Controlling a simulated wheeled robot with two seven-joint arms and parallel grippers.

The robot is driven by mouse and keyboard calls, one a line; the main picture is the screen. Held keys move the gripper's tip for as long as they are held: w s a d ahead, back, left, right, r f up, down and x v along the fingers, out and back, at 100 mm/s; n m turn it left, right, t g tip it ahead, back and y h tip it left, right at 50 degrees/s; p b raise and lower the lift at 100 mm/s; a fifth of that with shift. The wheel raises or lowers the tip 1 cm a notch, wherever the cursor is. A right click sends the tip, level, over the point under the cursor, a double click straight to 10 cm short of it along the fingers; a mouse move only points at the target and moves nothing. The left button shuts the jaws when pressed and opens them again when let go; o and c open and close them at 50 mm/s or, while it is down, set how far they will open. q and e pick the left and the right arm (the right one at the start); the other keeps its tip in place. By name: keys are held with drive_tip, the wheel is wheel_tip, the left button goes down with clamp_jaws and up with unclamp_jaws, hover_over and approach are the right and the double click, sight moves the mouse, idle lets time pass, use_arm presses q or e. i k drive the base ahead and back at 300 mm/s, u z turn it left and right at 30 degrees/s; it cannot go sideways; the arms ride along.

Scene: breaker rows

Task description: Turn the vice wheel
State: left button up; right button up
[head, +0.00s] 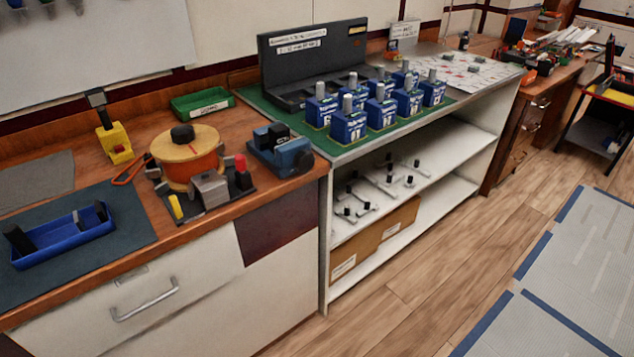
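A blue vice (289,157) with dark jaws stands near the right end of the wooden workbench, close to its front edge. A small round dark part (305,160) at the right end of the vice may be its wheel; it is too small to tell clearly. Neither of my grippers is in view, and nothing touches the vice.
An orange drum with a wooden top (205,143) stands left of the vice, with a dark tray (220,208) of small parts before it. A green tray (203,103) lies behind. Several blue breakers (348,126) stand on the shelf unit to the right. Floor in front is clear.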

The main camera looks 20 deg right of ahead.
sight(303, 160)
drive_tip(key=z, duration=0.1)
drive_tip(key=k, duration=0.1)
drive_tip(key=u, duration=1.5)
drive_tip(key=i, duration=0.9)
drive_tip(key=z, duration=2)
